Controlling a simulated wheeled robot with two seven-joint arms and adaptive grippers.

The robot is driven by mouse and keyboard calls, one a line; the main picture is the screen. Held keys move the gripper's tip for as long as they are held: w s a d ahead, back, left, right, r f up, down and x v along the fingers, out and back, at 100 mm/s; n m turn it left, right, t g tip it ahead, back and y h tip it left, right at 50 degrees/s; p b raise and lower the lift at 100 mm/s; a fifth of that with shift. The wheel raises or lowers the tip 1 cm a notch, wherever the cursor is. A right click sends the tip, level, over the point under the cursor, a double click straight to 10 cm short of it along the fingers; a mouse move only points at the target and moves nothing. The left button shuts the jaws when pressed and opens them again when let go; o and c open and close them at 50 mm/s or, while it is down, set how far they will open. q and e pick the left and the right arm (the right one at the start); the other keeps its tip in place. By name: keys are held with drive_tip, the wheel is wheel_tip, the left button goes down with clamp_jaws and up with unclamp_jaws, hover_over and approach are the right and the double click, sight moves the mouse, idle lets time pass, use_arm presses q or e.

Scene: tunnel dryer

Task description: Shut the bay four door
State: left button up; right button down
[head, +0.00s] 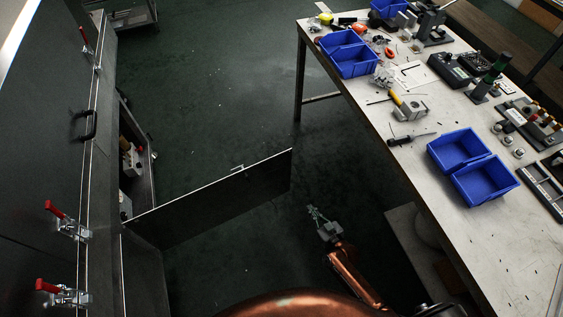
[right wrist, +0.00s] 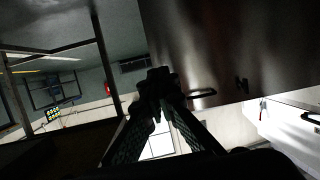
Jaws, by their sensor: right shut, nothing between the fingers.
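The open door (head: 220,198) is a dark flat panel. It stands out from the dryer front on the left, its free edge toward the workbench, with a small handle (head: 237,168) near its top edge. No bay number is readable. My right gripper (head: 313,209) is shut and empty, low over the floor to the right of the door's free end and apart from it. In the right wrist view, the shut fingers (right wrist: 160,80) point toward a dark panel (right wrist: 215,45) with a bar handle (right wrist: 203,94), seemingly the same door. My left gripper is not in view.
The dryer front (head: 45,130) fills the left, with red-handled clamps (head: 65,220) and a black handle (head: 89,125). A workbench (head: 400,160) with blue bins (head: 470,167) and tools stands at the right. Dark green floor (head: 225,90) lies clear beyond the door.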

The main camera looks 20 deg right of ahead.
sight(281, 156)
use_arm(q)
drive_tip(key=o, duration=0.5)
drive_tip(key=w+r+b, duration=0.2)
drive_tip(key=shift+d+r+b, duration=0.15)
drive_tip(key=shift+b, duration=0.25)
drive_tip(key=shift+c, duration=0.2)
use_arm(e)
drive_tip(key=w+a+r+t, duration=0.3)
drive_tip(key=w+r, duration=0.5)
drive_tip(key=r, duration=0.3)
drive_tip(key=shift+y, duration=0.4)
drive_tip(key=w+a+b, duration=0.1)
drive_tip(key=w, duration=0.3)
drive_tip(key=w+b, duration=0.1)
drive_tip(key=w, duration=0.3)
drive_tip(key=w+a+b, duration=0.1)
drive_tip(key=w, duration=0.3)
drive_tip(key=shift+w+a+f, duration=0.1)
drive_tip(key=shift+a+f, duration=0.05)
drive_tip(key=shift+a, duration=0.2)
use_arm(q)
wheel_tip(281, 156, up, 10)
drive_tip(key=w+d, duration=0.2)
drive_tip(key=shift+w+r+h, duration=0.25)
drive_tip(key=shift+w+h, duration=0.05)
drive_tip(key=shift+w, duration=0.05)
use_arm(e)
drive_tip(key=shift+w+a, duration=0.1)
drive_tip(key=shift+w, duration=0.5)
drive_tip(key=shift+w, duration=0.1)
